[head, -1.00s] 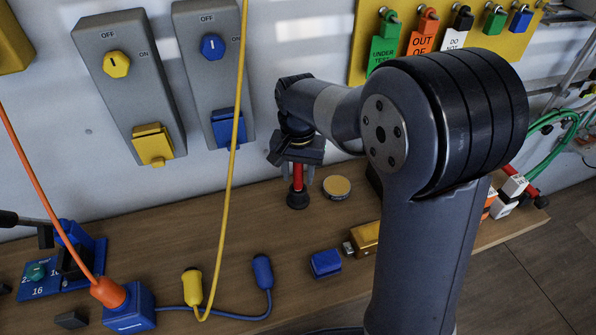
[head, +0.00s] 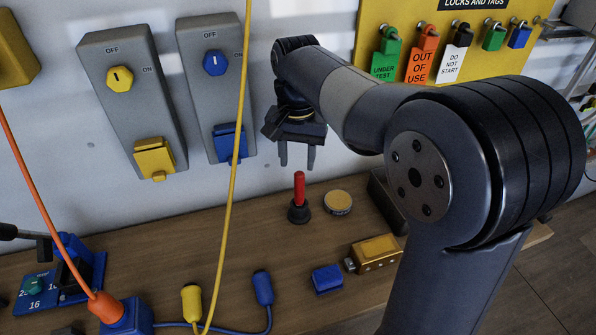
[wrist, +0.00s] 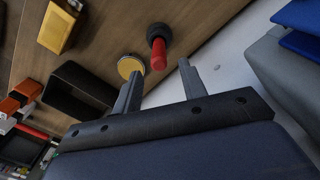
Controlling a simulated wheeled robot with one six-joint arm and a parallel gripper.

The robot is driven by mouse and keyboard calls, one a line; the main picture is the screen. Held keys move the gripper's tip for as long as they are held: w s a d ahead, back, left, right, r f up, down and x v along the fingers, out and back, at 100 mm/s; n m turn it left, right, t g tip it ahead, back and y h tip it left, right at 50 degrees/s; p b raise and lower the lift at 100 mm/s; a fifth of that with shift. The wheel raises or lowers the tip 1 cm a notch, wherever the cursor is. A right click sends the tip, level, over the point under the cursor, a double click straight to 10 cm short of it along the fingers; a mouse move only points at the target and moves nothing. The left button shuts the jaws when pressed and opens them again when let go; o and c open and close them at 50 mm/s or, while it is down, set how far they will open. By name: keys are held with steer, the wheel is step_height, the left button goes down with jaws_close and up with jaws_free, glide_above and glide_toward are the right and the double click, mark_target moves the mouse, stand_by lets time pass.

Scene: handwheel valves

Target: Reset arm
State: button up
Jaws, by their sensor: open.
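My gripper (head: 297,158) is open and empty in the head view. It hangs above the wooden bench, with its two fingers pointing down. A red-handled tool with a black round base (head: 299,190) stands upright on the bench just below the fingertips, apart from them. In the wrist view my gripper (wrist: 160,85) shows its two fingers spread, with the red handle (wrist: 158,53) beyond and between the tips, not touched. My arm runs from the right side of the head view to the gripper.
A round tan-topped disc (head: 338,202) lies right of the red-handled tool. A blue block (head: 327,279) and a brass padlock-like block (head: 376,253) lie nearer. A yellow cable (head: 238,120) hangs left of my gripper. Grey switch boxes (head: 132,100) and a yellow tag board (head: 372,30) are on the wall.

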mark_target(299, 184)
steer(key=shift+r, duration=0.55)
steer(key=shift+w+d+f, duration=0.1)
steer(key=shift+f, duration=2.35)
steer(key=shift+w+d+f, duration=0.1)
steer(key=shift+f, duration=2.35)
